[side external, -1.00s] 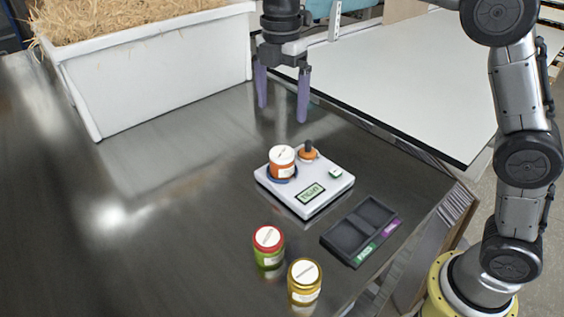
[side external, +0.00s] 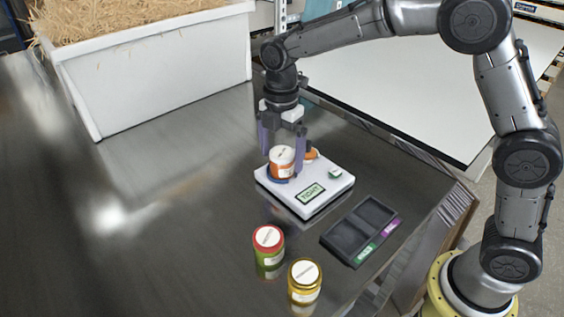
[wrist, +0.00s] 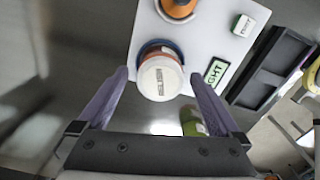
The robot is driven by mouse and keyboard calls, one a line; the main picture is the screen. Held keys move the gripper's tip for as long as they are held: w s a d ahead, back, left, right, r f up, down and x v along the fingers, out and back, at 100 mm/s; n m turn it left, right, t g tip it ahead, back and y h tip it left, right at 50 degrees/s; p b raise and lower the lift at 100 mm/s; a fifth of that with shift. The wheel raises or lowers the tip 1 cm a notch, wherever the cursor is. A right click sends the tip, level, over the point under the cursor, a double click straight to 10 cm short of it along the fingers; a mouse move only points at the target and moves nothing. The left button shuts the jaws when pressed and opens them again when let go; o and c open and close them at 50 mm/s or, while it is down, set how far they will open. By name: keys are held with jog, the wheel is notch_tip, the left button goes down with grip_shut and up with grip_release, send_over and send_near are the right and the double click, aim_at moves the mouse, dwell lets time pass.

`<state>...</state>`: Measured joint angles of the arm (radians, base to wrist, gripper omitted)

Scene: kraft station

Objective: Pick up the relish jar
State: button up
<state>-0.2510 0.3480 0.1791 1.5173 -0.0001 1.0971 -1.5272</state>
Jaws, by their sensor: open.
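An orange jar with a white lid (side external: 282,160) stands upright on the blue ring of the white device (side external: 318,203). Its lid faces the camera in the wrist view (wrist: 160,79), with lettering too small to read surely. My gripper (side external: 282,162) is open, with its purple fingers pointing down on either side of this jar. In the wrist view my gripper (wrist: 158,76) has one fingertip left and one right of the lid, with small gaps. A green jar with a red-rimmed lid (side external: 268,248) and a yellow jar (side external: 304,282) stand on the table. I cannot tell which jar is relish.
An orange piece with a dark knob (wrist: 178,8) sits on the device close behind the jar. A dark two-compartment tray (side external: 360,231) lies right of the device. A white bin of straw (side external: 160,72) stands at the back left. The left table is clear.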

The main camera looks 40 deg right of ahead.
jog(key=shift+f, duration=0.15)
grip_shut()
dwell(0.4)
